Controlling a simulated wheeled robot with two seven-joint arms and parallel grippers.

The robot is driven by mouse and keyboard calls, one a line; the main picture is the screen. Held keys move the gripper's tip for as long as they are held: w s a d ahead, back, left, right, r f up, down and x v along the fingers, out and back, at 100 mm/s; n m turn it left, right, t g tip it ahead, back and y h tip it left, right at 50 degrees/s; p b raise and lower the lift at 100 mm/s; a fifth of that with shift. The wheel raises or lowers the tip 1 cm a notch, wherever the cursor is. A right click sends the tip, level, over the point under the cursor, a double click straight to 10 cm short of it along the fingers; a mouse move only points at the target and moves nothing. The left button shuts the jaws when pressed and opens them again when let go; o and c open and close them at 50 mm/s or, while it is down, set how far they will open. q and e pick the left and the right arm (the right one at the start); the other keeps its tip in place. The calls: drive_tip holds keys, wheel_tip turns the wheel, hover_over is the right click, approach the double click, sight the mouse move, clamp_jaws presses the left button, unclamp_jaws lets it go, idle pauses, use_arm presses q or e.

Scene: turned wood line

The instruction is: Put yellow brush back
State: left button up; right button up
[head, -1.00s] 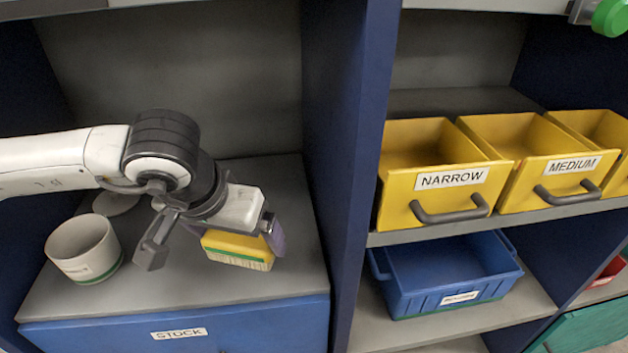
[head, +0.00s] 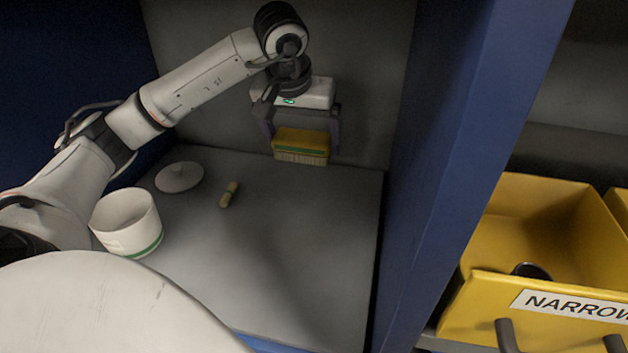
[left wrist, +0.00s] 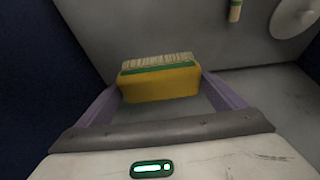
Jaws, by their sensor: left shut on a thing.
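The yellow brush (head: 299,138) has a yellow body, a green band and pale bristles. My left gripper (head: 303,132) is shut on it and holds it bristles down, near the back wall of the grey compartment. The left wrist view shows the brush (left wrist: 160,86) between the two fingers, bristles pointing away from the palm. The yellow bin labelled NARROW (head: 560,290) stands to the right, beyond the blue divider; a dark round thing lies inside it. My right gripper is not in view.
A white pot with a green band (head: 128,224), a pale round lid (head: 180,177) and a small yellow-green piece (head: 229,194) are on the grey shelf (head: 290,270). The tall blue divider (head: 455,150) separates it from the yellow bins. The shelf's middle and right are clear.

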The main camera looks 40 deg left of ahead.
sight(302, 160)
use_arm(q)
wheel_tip(302, 160, down, 5)
drive_tip(key=shift+s+r, duration=0.1)
drive_tip(key=shift+s, duration=0.05)
drive_tip(key=shift+f+b, duration=0.4)
drive_tip(key=shift+f, duration=1.85)
drive_tip(key=shift+f, duration=0.15)
drive_tip(key=o, duration=0.9)
drive_tip(key=shift+r, duration=0.25)
drive_tip(key=p+v, duration=0.1)
drive_tip(key=v, duration=1.1)
